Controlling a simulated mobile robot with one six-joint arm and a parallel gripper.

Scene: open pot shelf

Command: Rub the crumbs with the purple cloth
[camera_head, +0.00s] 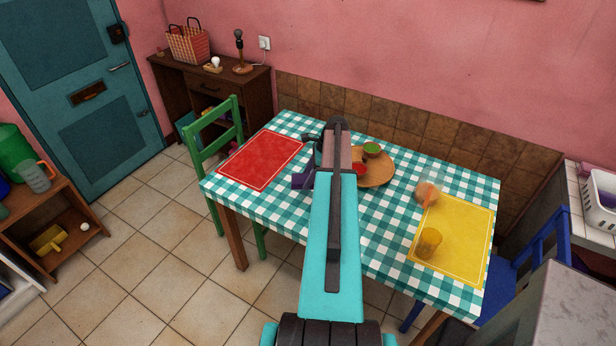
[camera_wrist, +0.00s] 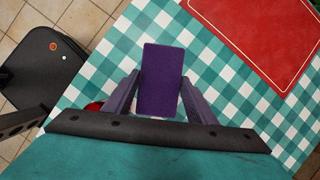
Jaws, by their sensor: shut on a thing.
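The purple cloth (camera_wrist: 163,62) shows in the wrist view as a flat purple rectangle between the two fingers of my gripper (camera_wrist: 161,84). My gripper is shut on it, over the checked table. In the head view a small dark purple shape (camera_head: 302,180) shows left of my arm, near the red mat; I cannot tell cloth from finger there. My arm hides the table behind it. I cannot make out any crumbs in either view.
The green-checked table (camera_head: 385,235) holds a red mat (camera_head: 262,160), a round wooden tray (camera_head: 378,178) with small bowls, and a yellow mat (camera_head: 455,250) with an amber cup (camera_head: 428,243). A glass (camera_head: 428,190) stands nearby. A green chair (camera_head: 203,150) and blue chair (camera_head: 520,270) flank the table.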

